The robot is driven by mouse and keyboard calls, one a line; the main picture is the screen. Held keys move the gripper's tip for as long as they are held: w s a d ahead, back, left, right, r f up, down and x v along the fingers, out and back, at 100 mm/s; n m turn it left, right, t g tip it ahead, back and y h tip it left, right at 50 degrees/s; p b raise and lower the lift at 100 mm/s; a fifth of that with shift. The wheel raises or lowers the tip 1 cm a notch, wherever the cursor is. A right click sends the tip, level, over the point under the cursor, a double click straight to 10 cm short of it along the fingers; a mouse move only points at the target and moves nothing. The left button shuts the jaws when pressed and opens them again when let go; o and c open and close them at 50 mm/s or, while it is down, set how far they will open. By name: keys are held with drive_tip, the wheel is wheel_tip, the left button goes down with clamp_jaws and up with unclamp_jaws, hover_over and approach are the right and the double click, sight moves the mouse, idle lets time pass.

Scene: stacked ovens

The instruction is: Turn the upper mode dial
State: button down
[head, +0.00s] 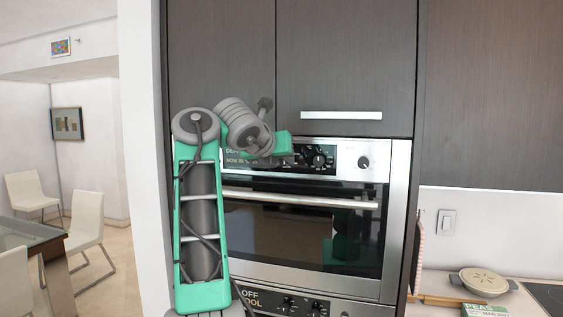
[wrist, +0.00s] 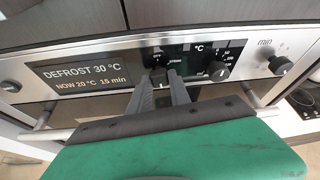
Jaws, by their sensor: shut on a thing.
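The upper oven's control panel (wrist: 95,60) has a lit display (wrist: 85,76) reading "DEFROST 30 °C" and "NOW 20 °C 15 min". The upper mode dial (wrist: 158,74) is a small dark knob just right of the display. My gripper (wrist: 161,82) is shut on this dial, with one finger on each side of it. In the head view my green gripper (head: 280,147) is at the upper panel and hides the mode dial. The exact angle of the dial's pointer is too small to tell.
A temperature dial (wrist: 217,71) stands close to the right, and a minute dial (wrist: 280,65) farther right. The oven's handle bar (head: 300,199) runs below the panel. A lower oven panel (head: 290,303) reads "OFF". Dark cabinets (head: 345,60) are above.

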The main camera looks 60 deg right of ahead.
drive_tip(key=shift+f+m+t, duration=0.1)
drive_tip(key=shift+m+t, duration=0.3)
drive_tip(key=shift+m, duration=0.2)
drive_tip(key=shift+b, duration=0.3)
drive_tip(key=c, duration=1.2)
unclamp_jaws()
drive_tip(key=v, duration=0.7)
drive_tip(key=shift+s+a+r, duration=0.2)
drive_tip(key=shift+a+r, duration=0.05)
drive_tip(key=shift+r, duration=0.05)
